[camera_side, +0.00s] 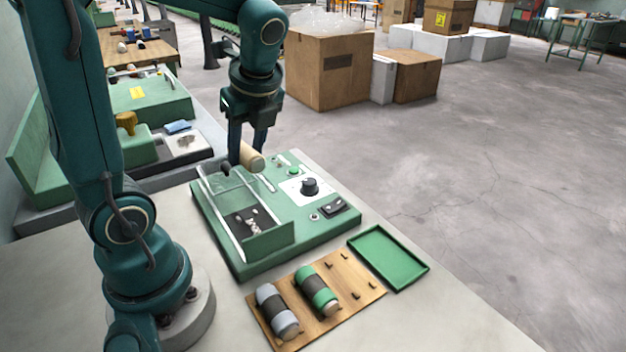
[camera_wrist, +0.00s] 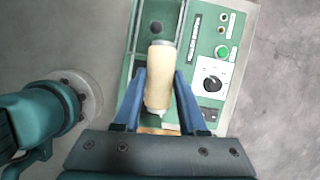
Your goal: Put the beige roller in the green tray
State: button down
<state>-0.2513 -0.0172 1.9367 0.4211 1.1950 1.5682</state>
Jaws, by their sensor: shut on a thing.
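The beige roller (camera_side: 251,156) is held in my gripper (camera_side: 250,158) above the far part of the green machine (camera_side: 225,205). In the wrist view the beige roller (camera_wrist: 159,78) lies lengthwise between the two blue fingers of my gripper (camera_wrist: 159,85), which are shut on it. The green tray (camera_side: 388,257) lies flat and empty at the right edge of the bench in the side view, nearer the camera than the machine. The tray does not show in the wrist view.
A wooden board (camera_side: 345,285) beside the tray holds a grey roller (camera_side: 277,311) and a green roller (camera_side: 317,290), with several small pegs. The machine has a black knob (camera_side: 309,186) and a clear-sided guard. Cardboard boxes (camera_side: 330,70) stand on the floor behind.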

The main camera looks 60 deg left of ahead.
jog(key=w+d+n+g+h, duration=0.2)
jog(key=w+d+n+h, duration=0.1)
jog(key=d+n, duration=0.6)
jog(key=w+d+n+g+h, duration=0.2)
jog(key=w+d+n, duration=0.1)
jog(key=d+n, duration=0.65)
jog(key=shift+m, duration=0.85)
jog(key=s+d+f, duration=0.3)
jog(key=s+d, duration=0.1)
jog(key=d, duration=0.2)
jog(key=s+d+f, duration=0.3)
jog(key=s+d, duration=0.1)
jog(key=d, duration=0.2)
jog(key=s+d+f, duration=0.3)
jog(key=s+d, duration=0.1)
jog(key=d, duration=0.3)
jog(key=shift+f, duration=0.3)
jog(key=shift+d+f, duration=0.1)
jog(key=shift+f, duration=1.95)
